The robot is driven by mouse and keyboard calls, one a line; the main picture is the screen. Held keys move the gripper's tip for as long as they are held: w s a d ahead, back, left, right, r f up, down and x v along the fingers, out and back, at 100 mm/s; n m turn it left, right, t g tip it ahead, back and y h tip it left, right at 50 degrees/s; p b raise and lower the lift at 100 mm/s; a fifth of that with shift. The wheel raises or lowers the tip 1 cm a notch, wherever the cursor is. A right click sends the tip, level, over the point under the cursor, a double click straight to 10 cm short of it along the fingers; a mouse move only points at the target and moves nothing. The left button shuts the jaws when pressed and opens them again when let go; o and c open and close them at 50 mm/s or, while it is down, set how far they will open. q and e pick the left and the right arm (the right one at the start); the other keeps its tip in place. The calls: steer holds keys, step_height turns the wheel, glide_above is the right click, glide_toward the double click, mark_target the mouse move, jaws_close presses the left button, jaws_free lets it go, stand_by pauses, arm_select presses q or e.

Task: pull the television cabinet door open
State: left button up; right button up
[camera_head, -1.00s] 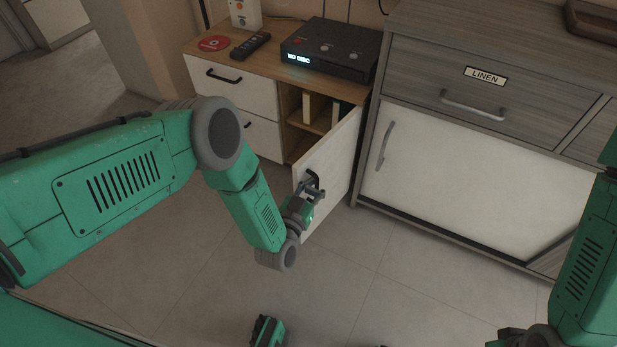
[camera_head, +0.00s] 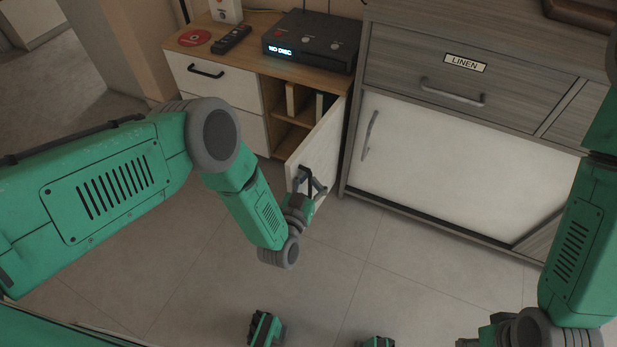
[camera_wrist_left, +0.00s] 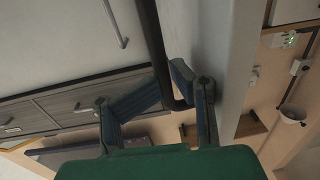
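The television cabinet (camera_head: 217,88) stands at the upper middle in the head view, with a wooden top and white drawers. Its white door (camera_head: 325,145) is swung part way out, showing the wooden shelf compartment (camera_head: 292,137) behind it. My left gripper (camera_head: 311,185) is at the door's black handle (camera_head: 299,178). In the left wrist view its fingers (camera_wrist_left: 168,84) close in on the dark handle bar (camera_wrist_left: 154,38) from both sides, beside the pale door (camera_wrist_left: 205,38). My right gripper (camera_head: 487,335) is at the bottom right, cut by the frame edge; its fingers are unclear.
A grey linen cabinet (camera_head: 398,61) with a white lower door (camera_head: 440,160) stands close right of the open door. A black disc player (camera_head: 312,42), a remote (camera_head: 233,38) and a red disc (camera_head: 194,37) lie on the television cabinet.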

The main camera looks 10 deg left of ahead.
arm_select(q)
steer(key=shift+a+r, duration=0.1)
steer(key=shift+s+a, duration=0.2)
steer(key=shift+s, duration=0.3)
steer(key=s+a, duration=0.1)
steer(key=s, duration=1)
steer(key=shift+a, duration=0.15)
steer(key=s+a+r+g+y+p, duration=0.1)
steer(key=s+a+r+g+p, duration=0.4)
steer(key=s+a+g, duration=0.3)
steer(key=s+a+r+n+g+y+p, duration=0.1)
steer(key=s+a+r+g+p, duration=0.5)
steer(key=s, duration=0.7)
steer(key=a+r+g, duration=0.2)
steer(key=g, duration=0.1)
steer(key=shift+s+a+y, duration=0.25)
steer(key=shift+a+y, duration=0.15)
